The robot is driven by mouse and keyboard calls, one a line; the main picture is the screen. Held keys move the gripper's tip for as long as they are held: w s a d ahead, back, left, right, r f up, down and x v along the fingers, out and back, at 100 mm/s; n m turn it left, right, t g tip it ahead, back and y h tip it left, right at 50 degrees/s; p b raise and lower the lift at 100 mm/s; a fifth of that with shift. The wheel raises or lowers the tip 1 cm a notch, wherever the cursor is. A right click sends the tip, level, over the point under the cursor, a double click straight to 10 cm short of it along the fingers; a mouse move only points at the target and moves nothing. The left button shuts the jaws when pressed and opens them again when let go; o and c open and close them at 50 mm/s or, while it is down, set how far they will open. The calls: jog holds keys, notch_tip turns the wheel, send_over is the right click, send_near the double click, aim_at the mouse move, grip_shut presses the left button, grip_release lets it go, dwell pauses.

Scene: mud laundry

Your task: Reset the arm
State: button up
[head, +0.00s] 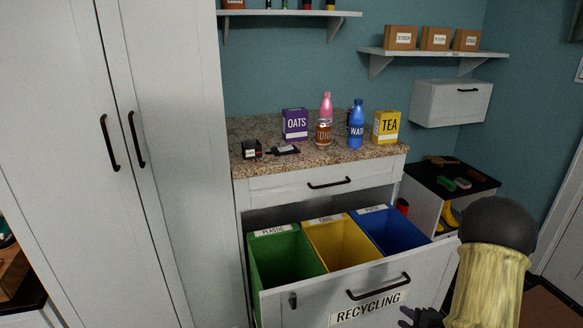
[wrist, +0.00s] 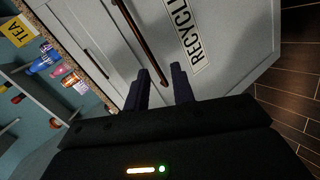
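My gripper (head: 421,316) is at the bottom of the head view, low in front of the recycling drawer front (head: 290,314). Part of it is cut off by the frame edge. In the wrist view, the two dark fingers of my gripper (wrist: 161,88) are apart with nothing between them. Beyond them are the white drawer front (wrist: 225,50) with its RECYCLING label and the dark bar handle (wrist: 140,40). The fingers appear clear of the handle. My arm, with a yellowish sleeve and dark joint, rises at the right of the head view.
The drawer is pulled out, holding green (head: 284,262), yellow (head: 340,243) and blue (head: 391,231) bins that look empty. Bottles, a can and boxes stand on the granite counter (head: 228,134) behind. A tall white cabinet (head: 170,170) is left; a low black-topped bench (head: 430,178) is right.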

jog(key=s+a+r+m+g+h, duration=0.1)
jog(key=s+a+r+m+g, duration=0.45)
jog(key=a+m, duration=0.3)
jog(key=s+a+r+m+g+h, duration=0.2)
jog(key=s+a+r+m+g, duration=0.25)
jog(key=s+a+m, duration=0.4)
notch_tip(320, 180, up, 26)
jog(key=w+d+m+p, duration=0.1)
jog(key=d+p, duration=0.1)
jog(key=p, duration=2.3)
jog(key=shift+w+d+t+p, duration=0.15)
jog(key=shift+w+t+p, duration=0.15)
jog(key=shift+w+p, duration=0.1)
